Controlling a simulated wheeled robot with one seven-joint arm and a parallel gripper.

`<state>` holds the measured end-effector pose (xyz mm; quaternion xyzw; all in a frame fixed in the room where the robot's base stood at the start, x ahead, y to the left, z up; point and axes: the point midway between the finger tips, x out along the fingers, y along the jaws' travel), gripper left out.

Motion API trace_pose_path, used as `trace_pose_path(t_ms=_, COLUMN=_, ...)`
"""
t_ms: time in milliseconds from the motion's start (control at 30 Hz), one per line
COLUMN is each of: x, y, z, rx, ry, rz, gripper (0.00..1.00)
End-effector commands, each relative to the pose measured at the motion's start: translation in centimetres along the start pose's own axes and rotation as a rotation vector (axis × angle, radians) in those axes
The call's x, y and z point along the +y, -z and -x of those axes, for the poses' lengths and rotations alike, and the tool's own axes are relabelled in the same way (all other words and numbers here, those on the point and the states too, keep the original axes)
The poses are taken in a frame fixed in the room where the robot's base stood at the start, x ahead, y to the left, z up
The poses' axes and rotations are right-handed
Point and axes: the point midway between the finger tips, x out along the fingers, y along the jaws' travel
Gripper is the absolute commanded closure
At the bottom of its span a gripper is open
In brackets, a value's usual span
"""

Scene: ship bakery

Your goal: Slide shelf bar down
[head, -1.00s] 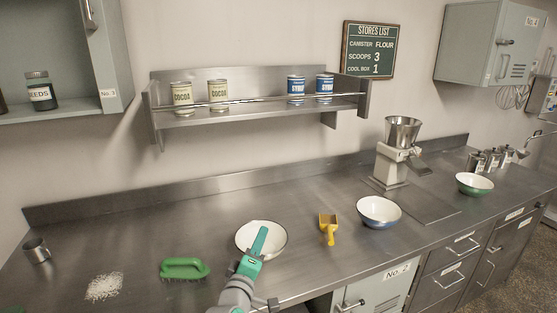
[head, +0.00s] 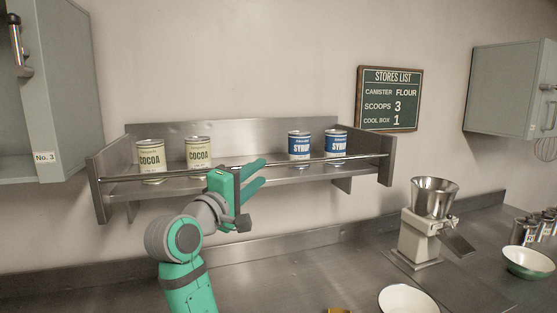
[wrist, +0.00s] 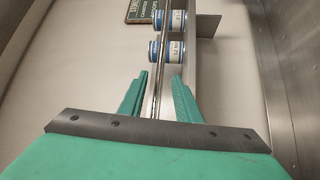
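The shelf bar (head: 350,158) is a thin metal rail across the front of the steel wall shelf (head: 215,131), between its end plates. My gripper (head: 262,172) is in front of the shelf near the middle of the bar, fingers pointing right. It is open and empty. In the wrist view, the bar (wrist: 158,88) runs lengthwise through the gap between the two open fingers (wrist: 160,77), apart from both in the picture. I cannot tell whether it lies at fingertip depth. Part of the bar is hidden behind my gripper in the head view.
Two cocoa tins (head: 151,158) (head: 198,152) and two blue syrup tins (head: 299,146) (head: 336,144) stand on the shelf behind the bar. A wall cabinet (head: 45,100) is at left. A grinder (head: 425,225) and bowls stand on the counter below right.

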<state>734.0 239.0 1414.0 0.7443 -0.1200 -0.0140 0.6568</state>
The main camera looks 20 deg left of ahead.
Motion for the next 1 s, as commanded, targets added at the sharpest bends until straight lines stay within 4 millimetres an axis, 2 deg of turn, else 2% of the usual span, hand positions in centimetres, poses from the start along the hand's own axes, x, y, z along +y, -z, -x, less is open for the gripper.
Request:
trace_pose_path(t_ms=300, x=0.0, y=0.0, z=-5.4, rx=0.0, ry=0.001, rz=-0.001, gripper=0.7)
trace_pose_path(t_ms=500, x=0.0, y=0.0, z=-8.3, rx=0.0, ry=0.0, rz=0.0, gripper=0.7)
trace_pose_path(t_ms=700, x=0.0, y=-0.1, z=-9.7, rx=0.0, ry=0.0, rz=-0.001, gripper=0.7)
trace_pose_path(t_ms=1000, x=-0.1, y=-0.2, z=-9.9, rx=-0.001, ry=0.0, rz=-0.001, gripper=0.7)
